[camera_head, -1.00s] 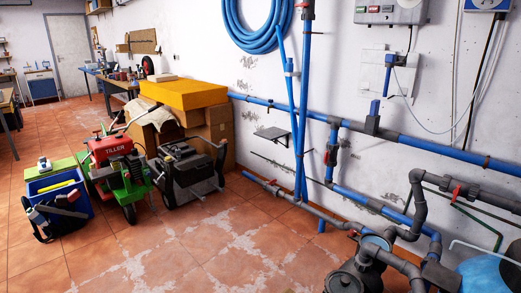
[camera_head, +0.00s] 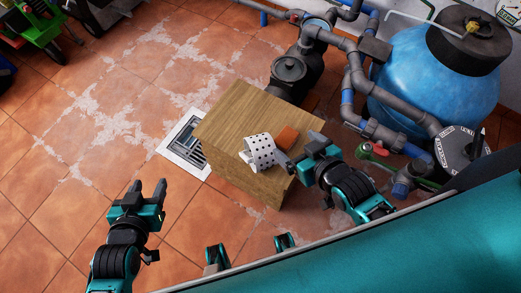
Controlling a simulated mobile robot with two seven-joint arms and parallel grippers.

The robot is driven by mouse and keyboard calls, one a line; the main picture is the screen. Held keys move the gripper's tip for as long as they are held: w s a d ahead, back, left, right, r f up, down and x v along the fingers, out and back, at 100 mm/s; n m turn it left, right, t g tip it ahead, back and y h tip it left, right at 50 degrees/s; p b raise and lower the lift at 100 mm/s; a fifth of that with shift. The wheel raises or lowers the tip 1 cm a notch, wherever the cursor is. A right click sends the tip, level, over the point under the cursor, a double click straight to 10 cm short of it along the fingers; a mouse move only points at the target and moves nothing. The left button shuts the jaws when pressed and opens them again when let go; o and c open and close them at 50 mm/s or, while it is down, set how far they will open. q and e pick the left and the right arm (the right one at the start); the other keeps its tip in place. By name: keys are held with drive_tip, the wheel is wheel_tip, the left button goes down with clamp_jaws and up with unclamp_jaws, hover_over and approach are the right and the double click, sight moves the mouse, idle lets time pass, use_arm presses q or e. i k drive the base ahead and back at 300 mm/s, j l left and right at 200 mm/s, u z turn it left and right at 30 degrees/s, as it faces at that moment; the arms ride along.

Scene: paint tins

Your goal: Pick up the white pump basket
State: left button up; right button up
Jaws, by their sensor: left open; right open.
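The white pump basket (camera_head: 261,151), a small white piece with dark holes, lies on top of a wooden box (camera_head: 236,112) near the box's near right edge. An orange block (camera_head: 287,137) lies right beside it. My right gripper (camera_head: 297,150) is open at the right edge of the box, with its fingers pointing toward the basket and block. I cannot tell if a finger touches the basket. My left gripper (camera_head: 148,188) is open and empty over the tiled floor, left of the box and well apart from the basket.
A floor grate (camera_head: 186,146) is left of the box. A dark pump (camera_head: 290,69) and grey pipes (camera_head: 358,78) stand behind it. A large blue tank (camera_head: 428,85) stands at the right. The tiled floor (camera_head: 80,140) at the left is clear.

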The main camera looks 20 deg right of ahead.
sight(258, 153)
drive_tip(key=z, duration=0.55)
drive_tip(key=k+j, duration=0.1)
drive_tip(key=j+z, duration=0.1)
drive_tip(key=z, duration=0.25)
drive_tip(key=j+z, duration=0.1)
drive_tip(key=z, duration=0.25)
drive_tip(key=j+z, duration=0.1)
drive_tip(key=z, duration=0.2)
drive_tip(key=j+z, duration=0.25)
drive_tip(key=j, duration=0.2)
drive_tip(key=k+j+z, duration=0.1)
drive_tip(key=j+z, duration=0.2)
drive_tip(key=k+j, duration=0.1)
drive_tip(key=j, duration=0.3)
drive_tip(key=j+z, duration=0.1)
drive_tip(key=j, duration=0.35)
drive_tip(key=k+j, duration=0.15)
drive_tip(key=j, duration=0.25)
drive_tip(key=k+j, duration=0.1)
drive_tip(key=j, duration=0.3)
drive_tip(key=z, duration=0.05)
